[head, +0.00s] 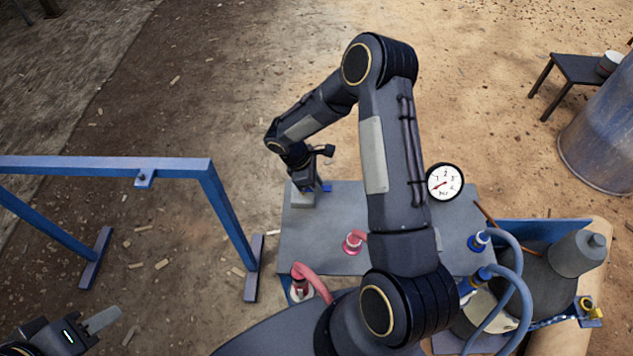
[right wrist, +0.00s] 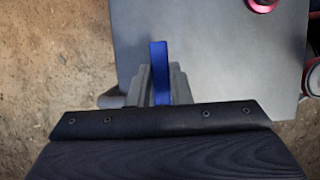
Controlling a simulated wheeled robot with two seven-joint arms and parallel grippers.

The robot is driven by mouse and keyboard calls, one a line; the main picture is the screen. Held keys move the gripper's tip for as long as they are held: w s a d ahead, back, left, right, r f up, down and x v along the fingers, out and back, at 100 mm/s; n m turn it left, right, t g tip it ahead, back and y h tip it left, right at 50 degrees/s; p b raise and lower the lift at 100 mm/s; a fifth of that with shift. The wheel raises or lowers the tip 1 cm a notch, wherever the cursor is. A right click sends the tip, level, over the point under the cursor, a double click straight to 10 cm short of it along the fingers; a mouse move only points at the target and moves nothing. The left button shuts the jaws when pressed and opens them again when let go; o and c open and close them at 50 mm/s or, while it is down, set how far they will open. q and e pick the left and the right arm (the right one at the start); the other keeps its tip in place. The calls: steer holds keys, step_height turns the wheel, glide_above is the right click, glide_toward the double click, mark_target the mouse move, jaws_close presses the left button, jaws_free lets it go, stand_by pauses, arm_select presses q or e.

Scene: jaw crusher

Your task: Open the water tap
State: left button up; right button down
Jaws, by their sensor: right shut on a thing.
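The water tap's blue lever (right wrist: 159,58) stands between the grey fingers of my right gripper (right wrist: 160,88) in the right wrist view. The gripper is shut on this lever. In the head view my right gripper (head: 304,180) points down at the far left corner of the grey table (head: 335,262). A little blue of the lever (head: 327,187) shows beside it there. The tap's body is mostly hidden by the gripper. My left gripper (head: 92,328) is at the bottom left of the head view, away from the table. Its jaw opening cannot be made out.
A pressure gauge (head: 445,182) and red (head: 353,243) and blue (head: 479,241) hose fittings are at the table. Blue hoses (head: 518,285) curve at the right. A blue frame (head: 215,200) stands left of the table. Open ground lies between this frame and my left gripper.

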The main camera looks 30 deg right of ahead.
steer(key=m+b, duration=0.1)
steer(key=a+m+g+y+b, duration=0.1)
steer(key=m, duration=0.1)
steer(key=shift+s+f+m, duration=0.1)
steer(key=shift+s+m, duration=0.2)
steer(key=shift+s, duration=0.1)
steer(key=m, duration=0.2)
steer(key=a+m+y+b, duration=0.1)
steer(key=m, duration=0.2)
steer(key=shift+s+a+m+g+y+b, duration=0.25)
steer(key=shift+s+m+g+y+b, duration=0.05)
steer(key=shift+s+g+y+b, duration=0.1)
steer(key=m, duration=0.1)
steer(key=a+m+y, duration=0.1)
steer(key=m, duration=0.2)
steer(key=shift+a+y+b, duration=0.25)
steer(key=shift+y+b, duration=0.05)
steer(key=shift+y, duration=0.1)
steer(key=shift+w+a+m+y, duration=0.1)
steer(key=shift+a+m+y, duration=0.15)
steer(key=shift+m, duration=0.5)
steer(key=shift+w+a+m+y, duration=0.1)
steer(key=shift+a+m+y, duration=0.15)
steer(key=shift+m, duration=0.55)
steer(key=shift+w+a+m+y, duration=0.15)
steer(key=shift+m+y, duration=0.15)
steer(key=shift+m, duration=0.45)
steer(key=shift+t, duration=0.3)
